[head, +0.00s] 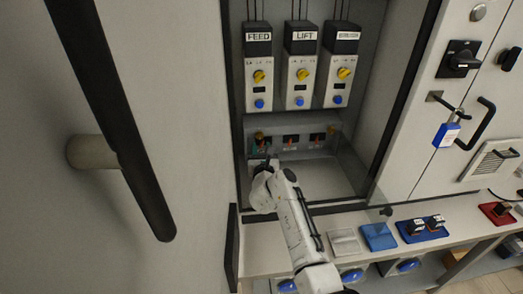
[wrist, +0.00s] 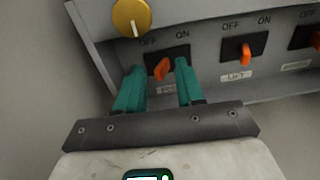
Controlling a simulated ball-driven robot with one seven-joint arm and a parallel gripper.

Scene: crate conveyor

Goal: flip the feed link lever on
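The feed link lever (wrist: 162,69) is a short orange handle on a black plate marked OFF at left and ON at right. Its handle slants, with the lower end toward the left. My gripper (wrist: 160,82) has two teal fingers, open, one on each side of the lever. A gap shows between the lever and each finger. The label under the lever is mostly hidden by the gripper. In the head view my gripper (head: 265,161) is at the left end of the lever panel and covers much of the feed lever's area.
The orange lift lever (wrist: 246,53) is to the right, with another lever (wrist: 315,40) beyond it. A yellow knob (wrist: 131,17) is just above the left finger. The FEED drive unit (head: 259,75) hangs above the panel. A cabinet side wall (head: 237,150) is close on the left.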

